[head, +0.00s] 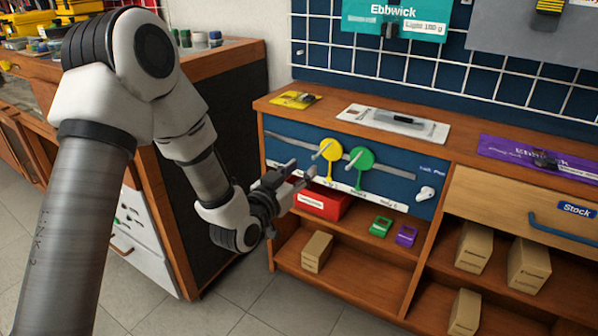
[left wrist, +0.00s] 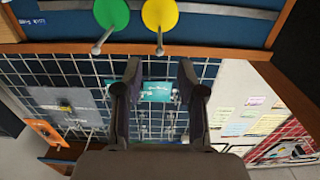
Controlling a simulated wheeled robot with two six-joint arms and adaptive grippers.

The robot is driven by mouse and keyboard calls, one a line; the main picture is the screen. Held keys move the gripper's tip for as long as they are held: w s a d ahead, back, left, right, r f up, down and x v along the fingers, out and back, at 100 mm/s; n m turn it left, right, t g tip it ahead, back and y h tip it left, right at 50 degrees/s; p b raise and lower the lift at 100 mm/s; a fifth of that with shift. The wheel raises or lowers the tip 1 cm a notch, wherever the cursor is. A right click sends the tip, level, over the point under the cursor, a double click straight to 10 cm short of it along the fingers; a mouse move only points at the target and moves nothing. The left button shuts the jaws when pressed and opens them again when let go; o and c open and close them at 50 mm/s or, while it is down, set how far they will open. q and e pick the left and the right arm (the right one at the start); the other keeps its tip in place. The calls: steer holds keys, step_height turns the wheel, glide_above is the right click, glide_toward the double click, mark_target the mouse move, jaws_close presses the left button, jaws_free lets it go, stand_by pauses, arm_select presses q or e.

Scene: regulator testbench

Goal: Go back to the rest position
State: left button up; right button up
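My left arm reaches in from the left in the head view. My left gripper (head: 299,174) is in front of the blue panel (head: 392,183), a little left of and below the yellow disc (head: 329,152). Its two fingers are apart with nothing between them, as the left wrist view also shows (left wrist: 160,72). The green disc (head: 361,160) stands right of the yellow one; both carry levers. The wrist view is inverted and shows the green disc (left wrist: 110,13) and yellow disc (left wrist: 159,14) at the top. My right gripper is in neither view.
Below the panel are a red box (head: 322,203), a green item (head: 380,227), a purple item (head: 406,235) and several cardboard boxes. A wooden cabinet (head: 160,200) stands close to my left forearm. The bench top (head: 465,142) holds cards. Tiled floor (head: 290,300) is open in front.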

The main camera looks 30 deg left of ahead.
arm_select(q)
steer(key=shift+s, duration=0.1)
stand_by(0.3)
steer(key=s+d+f+g, duration=0.2)
steer(key=s+f+g, duration=0.25)
steer(key=f, duration=0.85)
steer(key=s+d+f+g, duration=0.25)
steer(key=s+f, duration=0.35)
steer(key=f, duration=0.6)
steer(key=s+f+g, duration=0.4)
steer(key=s+f, duration=0.2)
steer(key=s, duration=0.3)
steer(key=s+f+g, duration=0.4)
steer(key=s+f, duration=0.3)
steer(key=s, duration=0.2)
steer(key=s+a+r+n+g+y+p, duration=0.1)
steer(key=s+g, duration=0.2)
steer(key=s, duration=0.4)
step_height(320, 180, up, 33)
steer(key=p, duration=3.3)
steer(key=shift+w+r, duration=0.2)
steer(key=shift+w, duration=0.05)
